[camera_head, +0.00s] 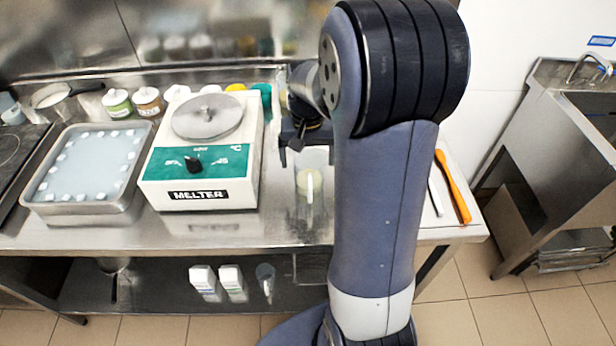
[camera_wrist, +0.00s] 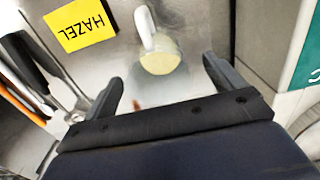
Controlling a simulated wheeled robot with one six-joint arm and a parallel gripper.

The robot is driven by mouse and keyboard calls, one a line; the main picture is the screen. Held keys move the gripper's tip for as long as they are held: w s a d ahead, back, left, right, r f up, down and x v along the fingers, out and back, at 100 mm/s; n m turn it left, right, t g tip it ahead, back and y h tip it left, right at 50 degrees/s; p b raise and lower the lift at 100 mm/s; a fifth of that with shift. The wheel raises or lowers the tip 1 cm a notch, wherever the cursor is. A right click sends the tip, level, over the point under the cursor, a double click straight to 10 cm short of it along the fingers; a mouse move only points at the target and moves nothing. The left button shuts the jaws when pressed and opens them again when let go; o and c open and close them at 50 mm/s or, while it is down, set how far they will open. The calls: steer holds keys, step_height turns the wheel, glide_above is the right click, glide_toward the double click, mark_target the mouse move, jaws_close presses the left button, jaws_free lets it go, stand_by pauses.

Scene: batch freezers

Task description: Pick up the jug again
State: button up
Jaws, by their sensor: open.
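The jug (camera_head: 308,186) stands on the steel worktop to the right of the melter (camera_head: 200,150). It looks clear with pale yellow contents and a white handle. My arm hides part of the area around it. In the wrist view the jug (camera_wrist: 160,62) is just beyond my fingertips, near the middle, with its handle pointing up the picture. My gripper (camera_wrist: 162,80) is open and empty, its two fingers spread on either side below the jug. In the head view my gripper (camera_head: 290,140) is partly hidden by my arm, close to the jug.
A yellow card reading HAZEL (camera_wrist: 80,24) lies near the jug. An orange spatula (camera_head: 453,188) lies at the right end of the worktop. A tray of white cubes (camera_head: 60,208) is at the left. Several small tubs line the back.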

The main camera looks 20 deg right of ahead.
mark_target(309, 169)
step_height(309, 169, down, 4)
steer(key=shift+d+f+p, duration=0.15)
steer(key=shift+f+p, duration=0.1)
steer(key=shift+p, duration=0.1)
steer(key=c, duration=1.1)
steer(key=shift+c, duration=0.2)
